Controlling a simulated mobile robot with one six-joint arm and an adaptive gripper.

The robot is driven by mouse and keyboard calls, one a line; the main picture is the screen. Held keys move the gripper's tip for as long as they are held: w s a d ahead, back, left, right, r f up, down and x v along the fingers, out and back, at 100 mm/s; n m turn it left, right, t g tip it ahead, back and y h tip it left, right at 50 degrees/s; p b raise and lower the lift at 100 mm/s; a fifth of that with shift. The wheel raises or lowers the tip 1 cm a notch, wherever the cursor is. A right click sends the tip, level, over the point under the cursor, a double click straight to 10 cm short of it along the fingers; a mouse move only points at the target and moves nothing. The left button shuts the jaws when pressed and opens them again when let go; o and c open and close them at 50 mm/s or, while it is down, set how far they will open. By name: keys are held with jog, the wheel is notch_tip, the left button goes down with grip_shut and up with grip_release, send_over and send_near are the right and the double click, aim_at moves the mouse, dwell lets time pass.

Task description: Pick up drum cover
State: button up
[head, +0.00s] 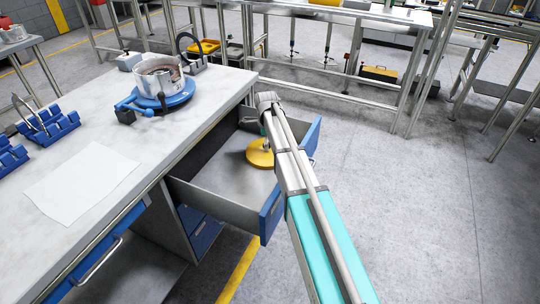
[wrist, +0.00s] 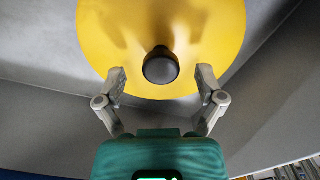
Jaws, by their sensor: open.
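The drum cover, a round yellow disc (head: 257,158) with a knob, lies in the open drawer (head: 215,198) of the workbench. My arm hides part of it in the head view. In the wrist view the yellow disc (wrist: 215,30) fills the upper middle, with its dark round knob (wrist: 161,66) near the centre. My gripper (wrist: 160,80) is open, one finger on each side just below the knob in the picture. Nothing is held. I cannot tell whether the fingers are level with the knob in depth.
The drawer walls stand close around the disc. The benchtop (head: 165,140) carries a metal drum on a blue turntable (head: 165,98), a white sheet (head: 82,187) and blue racks (head: 48,128). Metal tables (head: 340,12) stand behind. The floor at right is clear.

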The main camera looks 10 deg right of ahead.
jog(key=shift+f+b, duration=0.55)
jog(key=shift+f, duration=0.3)
jog(key=shift+c, duration=0.2)
grip_shut()
